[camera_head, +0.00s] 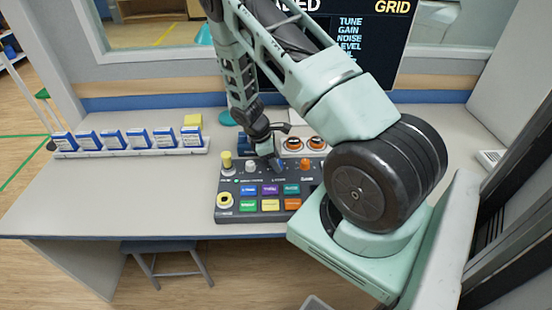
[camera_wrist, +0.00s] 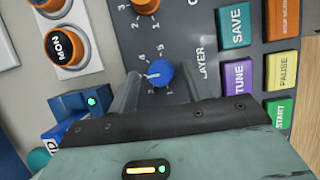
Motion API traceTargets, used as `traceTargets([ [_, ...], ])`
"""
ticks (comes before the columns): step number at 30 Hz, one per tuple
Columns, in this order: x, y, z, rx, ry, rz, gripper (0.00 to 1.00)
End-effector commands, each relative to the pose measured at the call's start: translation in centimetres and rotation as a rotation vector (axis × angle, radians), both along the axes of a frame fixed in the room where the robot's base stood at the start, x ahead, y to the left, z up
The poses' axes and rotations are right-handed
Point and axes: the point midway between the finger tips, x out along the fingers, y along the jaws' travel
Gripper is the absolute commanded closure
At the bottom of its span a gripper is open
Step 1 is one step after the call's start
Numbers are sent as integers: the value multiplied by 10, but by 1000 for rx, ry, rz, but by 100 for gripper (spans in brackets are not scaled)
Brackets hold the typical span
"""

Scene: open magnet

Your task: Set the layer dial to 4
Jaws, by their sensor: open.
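The layer dial (camera_wrist: 160,74) is a blue round knob on the dark control panel (camera_wrist: 205,20), with small numbers around it and the word LAYER beside it. Its white pointer mark faces left in the wrist view, roughly toward the 3, though the digits are small. My gripper (camera_wrist: 158,82) is open, with one finger on each side of the dial; I cannot tell whether either finger touches it. In the head view my gripper (camera_head: 266,151) reaches down to the panel's upper middle and partly hides that area.
Orange knobs (camera_wrist: 146,5) and a MON knob (camera_wrist: 62,45) are close to the dial. Coloured buttons such as SAVE (camera_wrist: 234,27) and TUNE (camera_wrist: 236,78) lie to the right. A rack of blue-white boxes (camera_head: 130,152) stands on the desk's left; the desk front is clear.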

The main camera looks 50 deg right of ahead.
Motion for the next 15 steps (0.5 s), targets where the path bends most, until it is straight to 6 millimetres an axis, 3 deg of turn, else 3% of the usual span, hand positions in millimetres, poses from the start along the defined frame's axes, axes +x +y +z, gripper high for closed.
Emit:
traceTargets([
  [10,-1,-1,-4,-1,-1,-1,51],
  [11,-1,-1,-4,-1,-1,-1,57],
  [15,-1,-1,-4,-1,-1,-1,96],
])
